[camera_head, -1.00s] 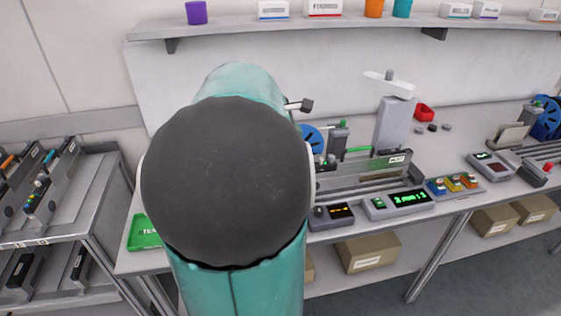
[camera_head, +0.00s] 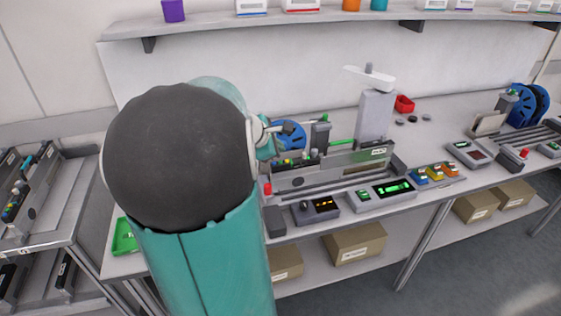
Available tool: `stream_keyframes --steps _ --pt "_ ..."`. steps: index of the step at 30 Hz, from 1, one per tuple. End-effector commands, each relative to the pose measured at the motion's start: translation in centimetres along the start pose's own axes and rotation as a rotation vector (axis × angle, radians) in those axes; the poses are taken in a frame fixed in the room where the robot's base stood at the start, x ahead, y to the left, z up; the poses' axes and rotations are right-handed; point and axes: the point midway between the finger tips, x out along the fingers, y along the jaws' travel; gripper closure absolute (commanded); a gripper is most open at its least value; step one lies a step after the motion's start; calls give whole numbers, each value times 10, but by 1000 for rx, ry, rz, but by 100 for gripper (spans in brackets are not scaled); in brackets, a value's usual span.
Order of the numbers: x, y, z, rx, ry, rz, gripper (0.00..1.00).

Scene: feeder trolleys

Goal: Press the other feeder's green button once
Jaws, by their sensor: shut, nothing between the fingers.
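A feeder (camera_head: 330,172) with a blue reel (camera_head: 292,134) stands on the bench right of my arm. A small green knob (camera_head: 324,117) tops its dark post. A second feeder (camera_head: 530,138) with blue reels (camera_head: 537,100) is at the right edge. It has a small green top (camera_head: 513,92), a red button (camera_head: 525,153) and a box with a green mark (camera_head: 553,146) in front. My gripper (camera_head: 279,128) is small and dark, just left of the nearer feeder's reel, apart from the green tops. It is shut and empty. My arm hides part of the bench.
Control boxes with lit displays (camera_head: 394,188) line the bench front. A grey upright block (camera_head: 374,118) with a white arm stands behind. A rack (camera_head: 70,215) is at left. Cardboard boxes (camera_head: 355,243) lie on the lower shelf.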

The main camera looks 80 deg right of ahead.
Motion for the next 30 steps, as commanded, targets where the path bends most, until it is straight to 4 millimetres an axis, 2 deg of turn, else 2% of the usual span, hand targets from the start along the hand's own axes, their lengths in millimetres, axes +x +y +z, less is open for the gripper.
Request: stream_keyframes --steps 8,30 --pt "13 -10 -10 0 1 0 100" --pt "13 -10 -10 1 1 1 100"
